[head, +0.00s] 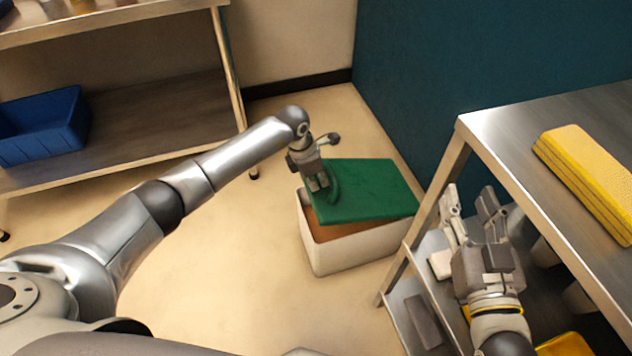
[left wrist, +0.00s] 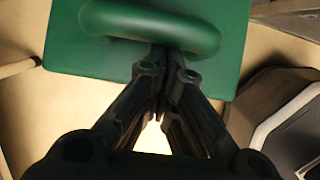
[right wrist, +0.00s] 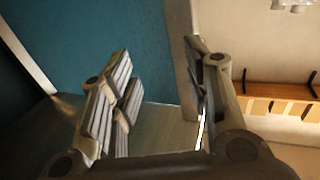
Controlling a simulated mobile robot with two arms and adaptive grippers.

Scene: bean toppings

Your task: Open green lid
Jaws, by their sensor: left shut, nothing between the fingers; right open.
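The green lid (head: 372,188) sits over the white box (head: 350,257) on the floor. It is askew or raised at the near side, where a strip of brown contents (head: 345,231) shows below its edge. My left gripper (head: 322,192) is at the lid's left part, beside its handle (head: 334,188). In the left wrist view the green handle (left wrist: 150,25) crosses just ahead of the left fingertips (left wrist: 165,70), which are shut with nothing between them. My right gripper (head: 472,200) is open and empty by the steel table, away from the lid.
A steel table (head: 505,115) with a yellow block (head: 588,175) stands at the right, its leg close to the box. A shelf (head: 150,120) with a blue bin (head: 42,125) is at the left. Teal wall (head: 480,50) lies behind. Floor left of the box is clear.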

